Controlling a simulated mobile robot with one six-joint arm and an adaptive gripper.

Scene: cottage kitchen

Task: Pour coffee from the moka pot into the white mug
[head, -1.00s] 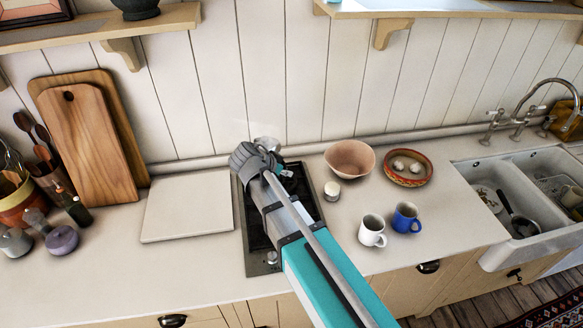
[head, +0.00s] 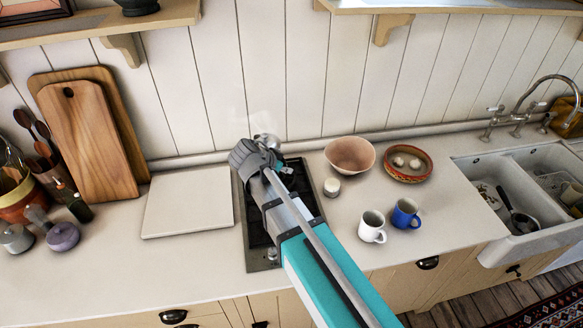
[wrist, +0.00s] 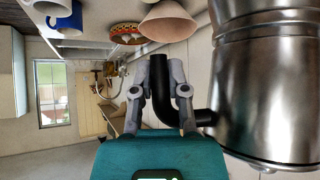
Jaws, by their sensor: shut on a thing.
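The silver moka pot (wrist: 265,85) fills the right of the wrist view. My gripper (wrist: 163,75) is shut on its black handle (wrist: 155,60). In the head view only the pot's top (head: 266,140) shows behind my wrist, over the back of the hob, with faint steam above it. I cannot tell if its base touches the hob. The white mug (head: 371,229) stands upright on the counter, right of the hob and nearer the front edge. It shows partly at the top left of the wrist view (wrist: 47,9).
A blue mug (head: 405,214) stands right beside the white mug. A small pale jar (head: 332,188), a pink bowl (head: 350,155) and a patterned bowl (head: 406,174) sit behind them. The dark hob (head: 261,257) is under my arm. A white board (head: 188,202) lies left; the sink (head: 480,167) is right.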

